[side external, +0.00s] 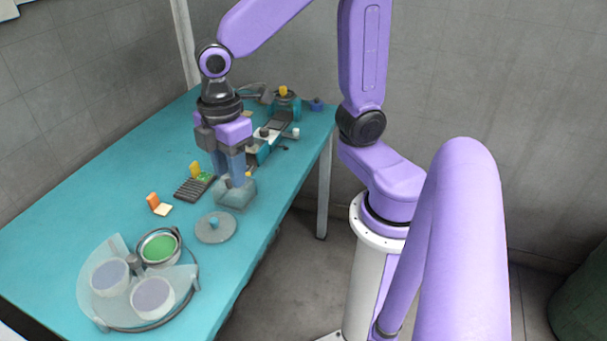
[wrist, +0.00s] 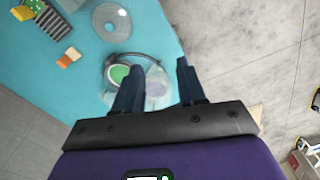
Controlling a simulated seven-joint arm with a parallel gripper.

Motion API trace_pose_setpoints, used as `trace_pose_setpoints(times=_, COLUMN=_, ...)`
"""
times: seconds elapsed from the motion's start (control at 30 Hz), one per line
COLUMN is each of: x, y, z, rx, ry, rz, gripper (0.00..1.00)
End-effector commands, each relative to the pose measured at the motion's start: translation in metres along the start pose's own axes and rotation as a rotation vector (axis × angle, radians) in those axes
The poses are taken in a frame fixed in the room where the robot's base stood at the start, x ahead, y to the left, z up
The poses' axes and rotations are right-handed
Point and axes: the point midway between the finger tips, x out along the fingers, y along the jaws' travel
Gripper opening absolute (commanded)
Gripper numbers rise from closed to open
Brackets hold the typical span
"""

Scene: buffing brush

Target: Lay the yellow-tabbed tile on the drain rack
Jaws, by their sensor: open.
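A yellow tab (side external: 195,168) stands up beside a small green piece at the far end of the dark ribbed drain rack (side external: 190,190). Whether this tile lies on the rack or just behind it, I cannot tell. The rack also shows at the upper left of the wrist view (wrist: 53,22), with the yellow tab (wrist: 21,13) by its end. My gripper (side external: 231,180) is open and points down over or at this box, right of the rack. In the wrist view its fingers (wrist: 158,88) are apart with nothing held.
An orange-tabbed pale tile (side external: 157,206) lies in front of the rack. A machine (side external: 285,110) stands at the back. The table's left side is clear.

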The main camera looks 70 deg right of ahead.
Motion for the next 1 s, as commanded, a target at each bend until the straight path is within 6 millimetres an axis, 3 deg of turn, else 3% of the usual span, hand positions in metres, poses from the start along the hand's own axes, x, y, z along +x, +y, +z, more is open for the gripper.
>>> trace_pose_setpoints(times=0.03, x=-0.001, y=-0.019, z=0.009, rx=0.009, ry=0.003, rz=0.000, gripper=0.40)
trace_pose_setpoints(times=0.2, x=0.000, y=-0.071, z=0.039, rx=0.070, ry=0.008, rz=-0.003, gripper=0.40)
trace_pose_setpoints(times=0.4, x=0.005, y=-0.105, z=0.067, rx=0.121, ry=0.010, rz=-0.006, gripper=0.40)
trace_pose_setpoints(times=1.0, x=0.006, y=-0.112, z=0.075, rx=0.137, ry=0.010, rz=-0.008, gripper=0.40)
